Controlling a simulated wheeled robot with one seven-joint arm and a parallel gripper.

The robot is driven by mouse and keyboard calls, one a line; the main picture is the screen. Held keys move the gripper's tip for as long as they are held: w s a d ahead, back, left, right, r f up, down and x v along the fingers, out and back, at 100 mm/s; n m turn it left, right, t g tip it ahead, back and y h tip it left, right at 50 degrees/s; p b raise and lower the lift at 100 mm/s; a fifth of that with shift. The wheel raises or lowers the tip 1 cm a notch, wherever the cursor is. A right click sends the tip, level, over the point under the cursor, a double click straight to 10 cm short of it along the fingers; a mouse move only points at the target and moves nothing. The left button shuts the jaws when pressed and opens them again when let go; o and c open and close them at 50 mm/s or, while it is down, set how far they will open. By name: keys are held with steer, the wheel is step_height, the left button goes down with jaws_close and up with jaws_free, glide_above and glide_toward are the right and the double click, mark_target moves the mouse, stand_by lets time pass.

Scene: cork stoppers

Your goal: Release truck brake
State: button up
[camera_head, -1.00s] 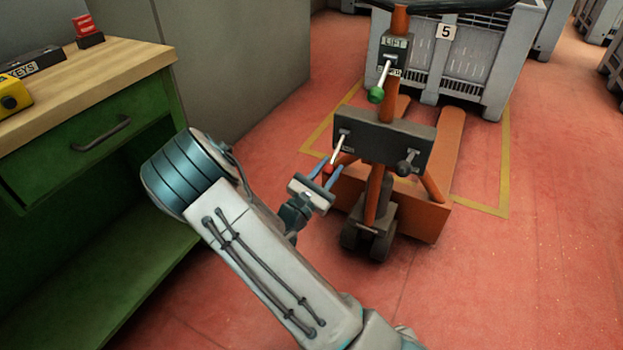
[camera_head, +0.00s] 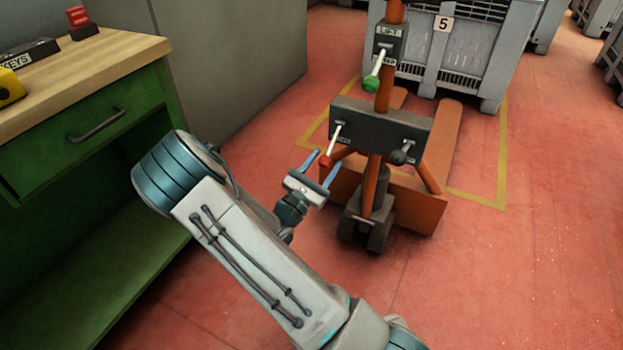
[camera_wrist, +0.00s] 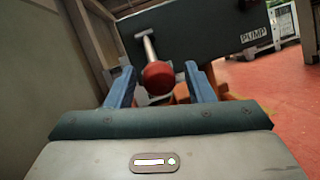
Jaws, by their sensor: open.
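The pallet truck (camera_head: 345,187) is orange, with a dark control box (camera_head: 377,138) across its mast. The brake lever (camera_head: 334,143) is a white rod on the box's left side, slanting down to a red knob (camera_head: 325,161). In the wrist view the red knob (camera_wrist: 158,76) shows between the blue fingers and beyond them, with its rod (camera_wrist: 149,45) running up to the box (camera_wrist: 215,30). My gripper (camera_head: 322,170) is open, its fingers on either side of the knob's line. I cannot tell whether either finger touches the knob.
A green-knobbed lift lever (camera_head: 374,75) hangs higher on the mast. A black-knobbed lever (camera_head: 401,154) is on the box's right, by the PUMP label (camera_wrist: 254,34). A green workbench (camera_head: 95,135) stands at left. A grey crate marked 5 (camera_head: 444,50) is behind. Red floor at right is clear.

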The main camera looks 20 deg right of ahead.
steer(key=p+v, duration=0.2)
steer(key=v, duration=1.1)
steer(key=shift+p, duration=0.3)
steer(key=shift+f, duration=0.1)
